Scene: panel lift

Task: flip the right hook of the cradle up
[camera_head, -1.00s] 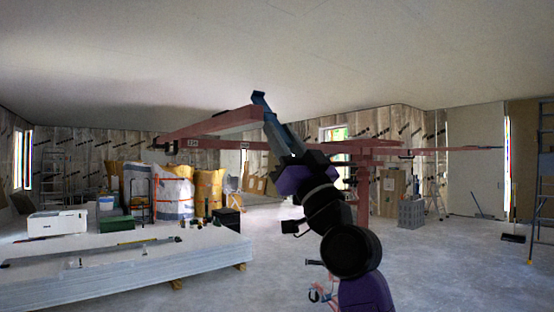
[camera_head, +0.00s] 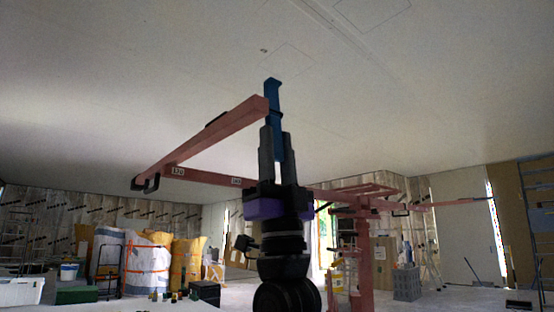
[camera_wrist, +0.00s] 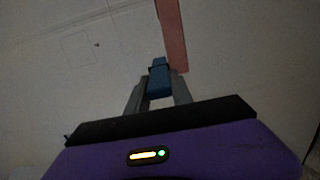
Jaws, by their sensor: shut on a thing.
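The blue hook (camera_head: 273,98) stands upright at the near end of the cradle's red arm (camera_head: 215,133), with its bent tip at the top. My gripper (camera_head: 275,140) is below it, pointing up, with its two grey fingers shut on the hook's lower part. In the wrist view the hook (camera_wrist: 159,78) sits between the fingertips (camera_wrist: 158,98), beside the red arm (camera_wrist: 173,35). The part of the hook between the fingers is partly hidden.
The red lift post (camera_head: 364,255) and its crossbars stand behind to the right. A black hook (camera_head: 146,184) hangs at the red arm's far left end. The ceiling spreads above. Wrapped sacks (camera_head: 147,262) stand at the back left.

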